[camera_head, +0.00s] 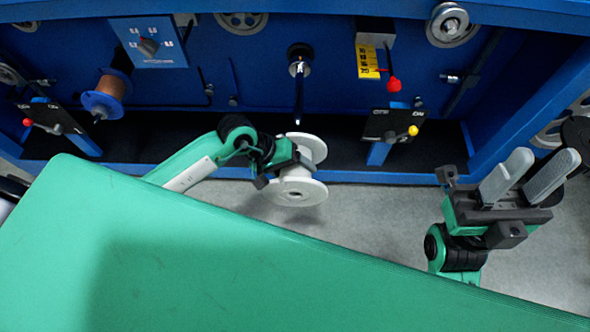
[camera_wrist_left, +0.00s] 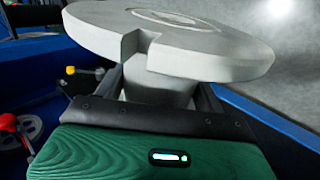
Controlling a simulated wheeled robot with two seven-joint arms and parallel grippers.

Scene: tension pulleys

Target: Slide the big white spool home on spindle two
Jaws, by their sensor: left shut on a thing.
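The big white spool (camera_head: 300,192) hangs in my left gripper (camera_head: 290,168) in front of the blue machine. In the left wrist view the spool (camera_wrist_left: 185,40) shows its notched flange, with its hub between the fingers of my left gripper (camera_wrist_left: 160,95). The gripper is shut on the hub, between the two flanges. A dark spindle (camera_head: 298,92) sticks out of the machine panel above the spool in the head view, apart from it and bare. I cannot tell its number. My right gripper (camera_head: 530,176) is at the right, fingers spread apart and empty.
A copper-coloured spool with a blue flange (camera_head: 102,98) sits on the machine at left. Lever plates (camera_head: 393,124) and (camera_head: 50,118) stand out low on the machine. A yellow tag (camera_head: 367,62) and red knob (camera_head: 394,85) hang right of the spindle. My green body cover fills the lower left.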

